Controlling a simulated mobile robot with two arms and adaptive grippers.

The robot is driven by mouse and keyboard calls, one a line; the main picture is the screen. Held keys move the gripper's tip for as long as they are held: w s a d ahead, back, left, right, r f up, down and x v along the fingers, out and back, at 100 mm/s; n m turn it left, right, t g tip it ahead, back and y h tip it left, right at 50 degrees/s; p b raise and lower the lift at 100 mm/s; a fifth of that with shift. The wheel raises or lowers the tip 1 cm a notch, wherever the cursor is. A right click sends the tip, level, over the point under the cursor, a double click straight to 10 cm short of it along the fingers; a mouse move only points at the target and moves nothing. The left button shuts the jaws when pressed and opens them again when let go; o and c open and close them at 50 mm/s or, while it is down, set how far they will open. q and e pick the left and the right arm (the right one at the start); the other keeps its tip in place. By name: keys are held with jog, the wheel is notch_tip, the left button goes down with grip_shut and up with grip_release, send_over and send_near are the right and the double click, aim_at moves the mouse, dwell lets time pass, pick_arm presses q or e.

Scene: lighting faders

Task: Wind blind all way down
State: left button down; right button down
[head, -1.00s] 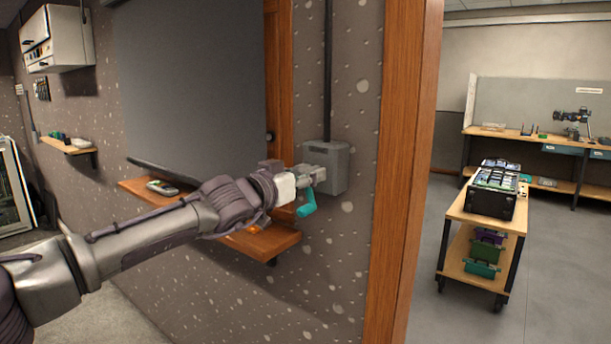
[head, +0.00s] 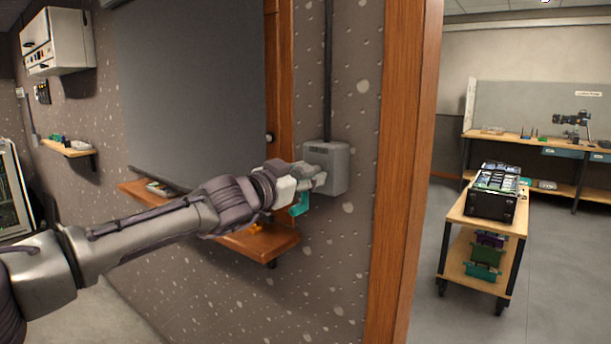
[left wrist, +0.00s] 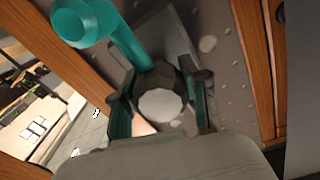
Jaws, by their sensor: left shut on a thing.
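The blind (head: 190,90) is a dark grey sheet hanging on the left wall. Its bottom bar (head: 160,181) is close above the wooden shelf. The grey winder box (head: 335,165) is on the wall to the right of the blind, with a teal crank (head: 300,204) in front of it. My left gripper (head: 315,180) is at the box. In the left wrist view my left gripper (left wrist: 163,104) has its fingers on both sides of the crank's dark round hub, shut on it; the teal arm and knob (left wrist: 85,22) stick out to the upper left. My right gripper is out of view.
The wooden shelf (head: 262,243) juts from the wall below my left forearm, with small items on it. A wooden post (head: 402,170) stands right of the box. Further right are a cart (head: 455,215) and a workbench (head: 545,143), with open floor around.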

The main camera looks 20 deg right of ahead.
pick_arm(q)
jog(key=c, duration=0.6)
grip_release()
jog(key=shift+o, duration=0.2)
jog(key=shift+s+a+f, duration=0.15)
jog(key=shift+s+a, duration=0.05)
jog(key=shift+a, duration=0.1)
jog(key=v, duration=1.1)
